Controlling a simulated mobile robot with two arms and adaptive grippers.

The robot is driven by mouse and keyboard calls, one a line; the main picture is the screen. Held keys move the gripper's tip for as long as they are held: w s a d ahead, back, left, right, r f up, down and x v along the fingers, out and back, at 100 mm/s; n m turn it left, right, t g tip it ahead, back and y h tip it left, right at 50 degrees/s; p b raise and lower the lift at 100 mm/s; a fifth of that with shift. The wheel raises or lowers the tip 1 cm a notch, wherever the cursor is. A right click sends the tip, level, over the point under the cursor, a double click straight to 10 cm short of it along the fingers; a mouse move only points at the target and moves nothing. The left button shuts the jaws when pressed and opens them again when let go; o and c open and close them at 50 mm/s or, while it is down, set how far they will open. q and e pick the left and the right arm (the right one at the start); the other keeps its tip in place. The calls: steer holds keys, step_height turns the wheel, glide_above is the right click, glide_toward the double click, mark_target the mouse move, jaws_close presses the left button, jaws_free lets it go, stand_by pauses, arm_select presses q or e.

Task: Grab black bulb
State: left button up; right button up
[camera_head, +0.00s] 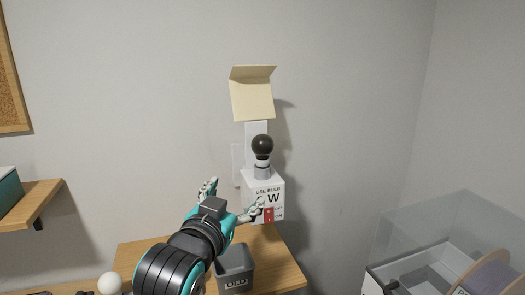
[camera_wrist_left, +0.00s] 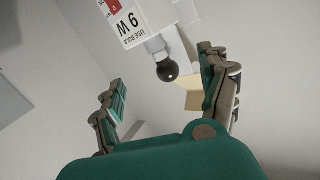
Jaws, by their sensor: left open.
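The black bulb (camera_head: 262,145) sits upright in the socket on top of a white wall-mounted box (camera_head: 264,186) labelled "USE BULB" and "W". My left gripper (camera_head: 236,203) is open and empty, below and to the left of the bulb in the head view. In the left wrist view the black bulb (camera_wrist_left: 167,71) appears between the spread fingers of my left gripper (camera_wrist_left: 165,90), apart from them and beyond the tips. The box's label there reads "USE BULB 9 W". My right gripper is not in view.
A beige flap (camera_head: 252,98) hangs on the wall above the bulb. Below are a wooden table (camera_head: 285,266), a grey bin marked "OLD" (camera_head: 236,270) and a white bulb (camera_head: 110,283). A transparent case (camera_head: 440,235) stands at right; a wooden shelf (camera_head: 35,203) is at left.

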arm_select(q)
steer(key=t, duration=0.1)
glide_toward(259, 149)
steer(key=shift+h, duration=0.3)
steer(key=p+x, duration=0.4)
steer(key=x, duration=0.2)
steer(key=shift+w+d, duration=0.15)
steer(key=shift+w, duration=0.15)
steer(key=shift+w+d+f, duration=0.1)
steer(key=shift+w, duration=0.4)
steer(key=p+x, duration=0.3)
steer(key=x, duration=0.1)
steer(key=shift+w, duration=0.6)
steer(key=shift+s, duration=0.1)
steer(key=c, duration=1.1)
